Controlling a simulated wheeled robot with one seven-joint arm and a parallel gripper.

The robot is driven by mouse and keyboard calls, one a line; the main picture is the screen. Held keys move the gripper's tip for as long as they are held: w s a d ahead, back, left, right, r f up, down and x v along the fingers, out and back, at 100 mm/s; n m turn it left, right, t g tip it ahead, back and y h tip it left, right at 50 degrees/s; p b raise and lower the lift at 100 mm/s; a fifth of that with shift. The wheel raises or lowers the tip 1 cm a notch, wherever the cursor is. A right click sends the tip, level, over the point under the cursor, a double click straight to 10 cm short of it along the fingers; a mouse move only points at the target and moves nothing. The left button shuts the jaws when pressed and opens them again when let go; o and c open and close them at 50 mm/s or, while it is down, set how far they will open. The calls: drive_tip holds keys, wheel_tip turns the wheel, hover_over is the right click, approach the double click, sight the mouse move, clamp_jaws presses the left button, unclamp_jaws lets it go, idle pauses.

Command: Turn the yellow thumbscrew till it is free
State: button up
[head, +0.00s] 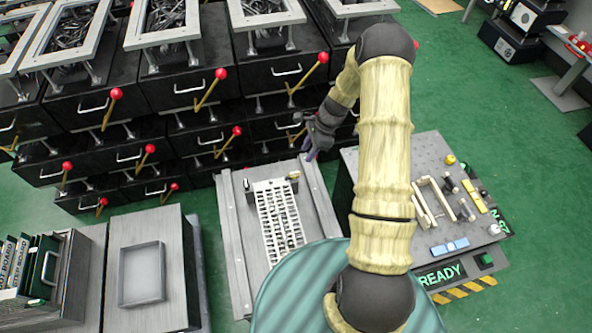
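A small yellow round knob (450,159) stands at the back of the grey perforated panel, to the right of my arm. A small pale yellow piece (293,175) sits by the back right corner of the white slotted rack (272,215). Both are too small to tell which one is the thumbscrew. My gripper (309,154) hangs beyond the rack's back edge, above and just behind the pale yellow piece, apparently not touching it. Its fingers point down and look dark and small; their opening cannot be made out.
Black drawer units (190,88) with red-knobbed levers fill the back left. A grey tray (142,273) lies at the left.

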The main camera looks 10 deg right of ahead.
sight(295, 172)
drive_tip(key=x, duration=1.1)
drive_tip(key=shift+f, duration=0.15)
clamp_jaws()
